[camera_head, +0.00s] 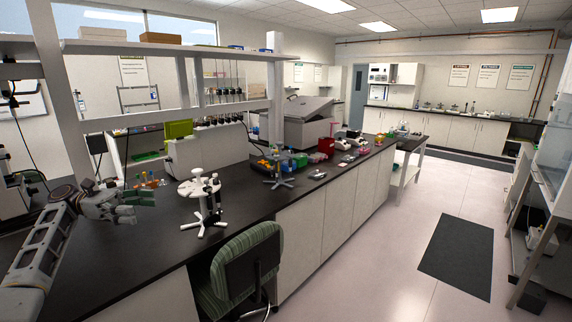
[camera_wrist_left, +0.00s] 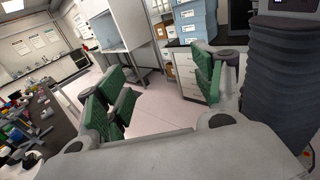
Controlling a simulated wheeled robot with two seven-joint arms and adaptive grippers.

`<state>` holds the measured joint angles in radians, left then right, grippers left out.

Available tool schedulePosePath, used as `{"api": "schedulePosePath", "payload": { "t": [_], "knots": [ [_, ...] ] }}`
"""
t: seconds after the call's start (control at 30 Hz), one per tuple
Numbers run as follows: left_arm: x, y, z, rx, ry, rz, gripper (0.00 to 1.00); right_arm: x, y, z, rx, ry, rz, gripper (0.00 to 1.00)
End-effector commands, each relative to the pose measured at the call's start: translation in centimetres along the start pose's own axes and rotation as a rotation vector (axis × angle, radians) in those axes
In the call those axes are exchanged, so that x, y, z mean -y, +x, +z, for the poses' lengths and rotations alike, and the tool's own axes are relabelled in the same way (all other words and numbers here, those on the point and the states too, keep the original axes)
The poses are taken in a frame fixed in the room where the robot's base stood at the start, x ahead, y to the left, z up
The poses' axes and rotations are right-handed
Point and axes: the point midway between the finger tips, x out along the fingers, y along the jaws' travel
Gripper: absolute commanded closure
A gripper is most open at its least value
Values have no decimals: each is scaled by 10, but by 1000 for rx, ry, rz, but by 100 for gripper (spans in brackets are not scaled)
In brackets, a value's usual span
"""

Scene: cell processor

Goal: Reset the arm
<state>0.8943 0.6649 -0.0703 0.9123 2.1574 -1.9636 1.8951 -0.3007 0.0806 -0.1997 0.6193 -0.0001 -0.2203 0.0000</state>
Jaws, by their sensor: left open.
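My left arm comes in from the left edge of the head view. Its gripper (camera_head: 136,207) hangs above the black bench top at the left, with green pads on its fingers. In the left wrist view the green-padded fingers (camera_wrist_left: 160,92) stand wide apart with nothing between them. Beyond them that view shows floor and cabinets. The gripper is open and empty. My right gripper is not in either view.
A white pipette stand (camera_head: 203,190) stands on the bench right of the gripper. Behind it is a machine with a lime-green screen (camera_head: 178,130). A green chair (camera_head: 240,268) stands at the bench front. A shelf frame (camera_head: 185,47) rises over the bench. Floor at right is open around a dark mat (camera_head: 457,256).

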Motion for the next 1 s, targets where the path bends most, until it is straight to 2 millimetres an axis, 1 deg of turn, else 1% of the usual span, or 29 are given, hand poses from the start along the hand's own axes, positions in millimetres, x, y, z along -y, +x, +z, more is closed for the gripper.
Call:
{"api": "schedulePosePath", "payload": {
  "t": [0.27,0.37,0.47,0.57,0.73,0.77,0.8,0.87,0.9,0.97,1.0],
  "knots": [
    [-16,10,-40,-31,-14,57,32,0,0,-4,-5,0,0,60],
    [-24,14,-62,-52,-20,87,32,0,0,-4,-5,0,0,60],
    [-33,19,-91,-81,-27,123,32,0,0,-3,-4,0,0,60],
    [-41,26,-128,-123,-32,164,32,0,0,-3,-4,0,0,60],
    [-51,37,-201,-218,-32,232,32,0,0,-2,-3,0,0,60],
    [-52,38,-214,-237,-31,242,32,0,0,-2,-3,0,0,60],
    [-53,40,-232,-263,-30,254,32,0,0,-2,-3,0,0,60],
    [-53,44,-258,-301,-26,270,32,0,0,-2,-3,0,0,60],
    [-52,45,-276,-329,-24,280,32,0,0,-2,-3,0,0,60],
    [-50,48,-302,-371,-17,291,32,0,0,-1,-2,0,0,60],
    [-49,49,-319,-400,-13,297,32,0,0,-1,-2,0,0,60]
  ]
}}
